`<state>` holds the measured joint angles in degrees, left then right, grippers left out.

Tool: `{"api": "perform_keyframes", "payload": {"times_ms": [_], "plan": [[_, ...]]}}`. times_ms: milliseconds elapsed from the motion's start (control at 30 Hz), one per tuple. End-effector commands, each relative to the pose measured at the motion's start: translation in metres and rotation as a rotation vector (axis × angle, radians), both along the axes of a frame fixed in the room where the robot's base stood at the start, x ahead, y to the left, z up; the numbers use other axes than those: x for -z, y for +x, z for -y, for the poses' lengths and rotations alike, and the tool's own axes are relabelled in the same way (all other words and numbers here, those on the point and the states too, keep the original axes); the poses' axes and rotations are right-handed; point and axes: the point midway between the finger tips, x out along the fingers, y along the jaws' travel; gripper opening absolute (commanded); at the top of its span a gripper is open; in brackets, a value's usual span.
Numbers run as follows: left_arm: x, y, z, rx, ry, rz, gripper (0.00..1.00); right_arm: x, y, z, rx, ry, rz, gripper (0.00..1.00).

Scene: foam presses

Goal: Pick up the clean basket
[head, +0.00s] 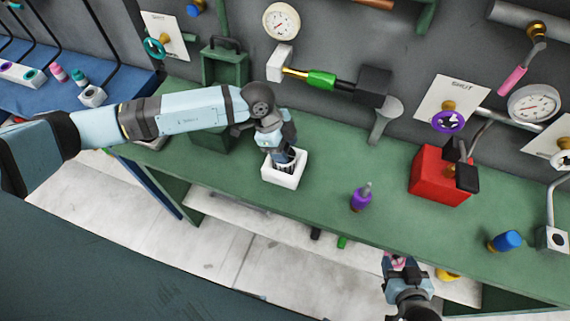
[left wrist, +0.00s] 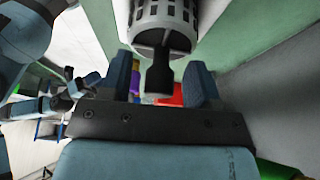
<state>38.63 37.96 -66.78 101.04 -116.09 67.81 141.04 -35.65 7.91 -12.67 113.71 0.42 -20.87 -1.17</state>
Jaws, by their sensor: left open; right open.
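A light grey slotted basket (left wrist: 162,18) with a black handle (left wrist: 158,78) shows at the top of the left wrist view. In the head view, its striped body (head: 285,168) is partly visible in a white square holder (head: 286,180) on the green bench. My left gripper (head: 284,148) is directly above the holder and hides most of the basket. In the left wrist view, my left gripper's two blue fingers (left wrist: 160,84) stand apart, one on each side of the handle, with gaps visible. My right gripper (head: 397,262) is open, low near the bench's front edge, away from the basket.
A purple-bodied object (head: 361,198) and a red box (head: 440,176) with a black lever stand on the green bench (head: 330,205) to the right. A blue-capped item (head: 505,241) lies farther right. A green box (head: 222,65) stands behind my left arm.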

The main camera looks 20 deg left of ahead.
Motion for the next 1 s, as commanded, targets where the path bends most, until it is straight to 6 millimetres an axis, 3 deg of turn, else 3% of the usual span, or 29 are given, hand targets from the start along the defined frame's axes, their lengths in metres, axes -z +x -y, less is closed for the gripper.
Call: {"api": "perform_keyframes", "payload": {"times_ms": [233, 467, 800, 1000], "plan": [[0.0, 0.0, 0.001, 0.0, 0.0, 0.001, 0.54, -0.003, 0.002, -0.002, 0.0, 0.005, 0.005, 0.52], [0.0, 0.0, 0.001, 0.0, 0.0, 0.0, 0.01, -0.004, 0.003, -0.003, 0.0, 0.006, 0.007, 0.52], [-0.001, 0.0, 0.001, 0.001, -0.001, 0.001, 0.0, -0.003, 0.002, -0.003, 0.0, 0.005, 0.003, 0.52], [-0.013, 0.0, 0.001, 0.001, -0.001, 0.001, 0.0, -0.012, 0.001, -0.002, 0.001, 0.002, 0.001, 0.52]]}}
